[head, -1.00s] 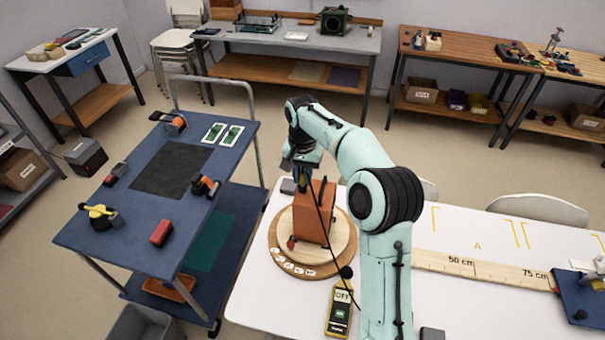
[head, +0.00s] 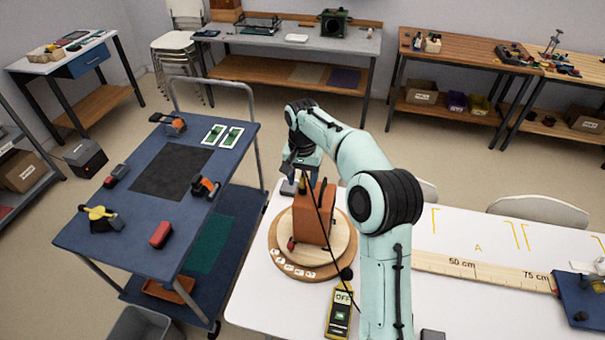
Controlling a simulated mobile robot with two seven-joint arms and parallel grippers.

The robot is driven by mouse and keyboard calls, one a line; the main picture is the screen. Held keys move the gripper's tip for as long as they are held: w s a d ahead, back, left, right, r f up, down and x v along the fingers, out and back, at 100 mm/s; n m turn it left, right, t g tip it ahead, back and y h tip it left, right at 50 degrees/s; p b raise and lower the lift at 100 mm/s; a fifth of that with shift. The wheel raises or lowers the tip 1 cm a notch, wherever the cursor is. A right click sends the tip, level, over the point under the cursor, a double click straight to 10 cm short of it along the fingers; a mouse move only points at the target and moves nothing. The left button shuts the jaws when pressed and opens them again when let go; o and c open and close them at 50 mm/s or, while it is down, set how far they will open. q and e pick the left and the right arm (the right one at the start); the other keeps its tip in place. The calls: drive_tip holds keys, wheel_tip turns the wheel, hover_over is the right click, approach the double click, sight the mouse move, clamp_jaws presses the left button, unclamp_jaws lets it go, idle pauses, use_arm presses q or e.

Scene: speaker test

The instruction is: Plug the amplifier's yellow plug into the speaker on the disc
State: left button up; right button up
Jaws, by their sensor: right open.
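The speaker (head: 312,222) is an orange-brown box standing upright on a round wooden disc (head: 343,252) on the white table. No clearly recognisable amplifier shows. My left gripper is out of view.
A yellow meter reading OFF (head: 340,312) lies in front of the disc. A wooden ruler (head: 480,270) runs along the table to the right. A blue trolley (head: 125,225) with several small items stands left, apart from the table.

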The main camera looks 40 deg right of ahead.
sight(302, 177)
wheel_tip(302, 177, up, 13)
drive_tip(key=shift+r, duration=0.15)
idle(0.5)
